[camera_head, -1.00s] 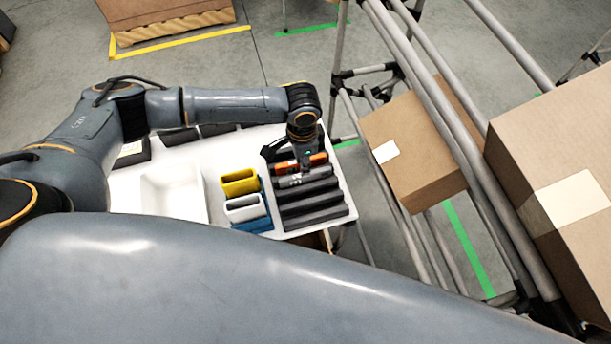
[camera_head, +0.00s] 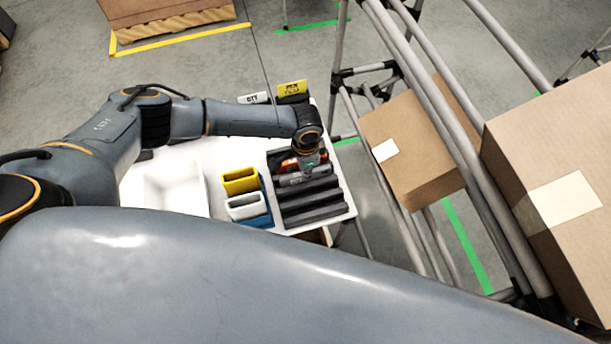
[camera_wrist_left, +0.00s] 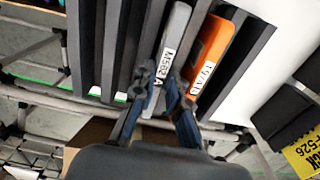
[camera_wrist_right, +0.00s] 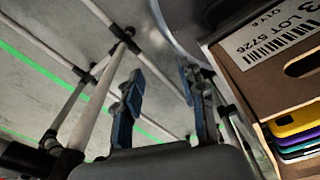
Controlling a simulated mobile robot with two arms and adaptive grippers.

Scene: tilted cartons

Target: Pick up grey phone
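The grey phone (camera_wrist_left: 176,38), with a white label, stands on edge in a slot of a dark ribbed rack (camera_head: 318,213). In the left wrist view my left gripper (camera_wrist_left: 161,78) has its fingers close together on both sides of this phone and looks closed on it. In the head view the left gripper (camera_head: 308,168) is low over the rack and partly hides the phone. My right gripper (camera_wrist_right: 162,92) is open and empty, away from the rack.
An orange phone (camera_wrist_left: 211,50) stands in the slot beside the grey one. Yellow (camera_head: 240,180) and white (camera_head: 247,206) holders and a white bin (camera_head: 172,190) share the table. A pipe frame with cartons (camera_head: 412,150) stands to the right. A box of several phones (camera_wrist_right: 298,140) is near my right gripper.

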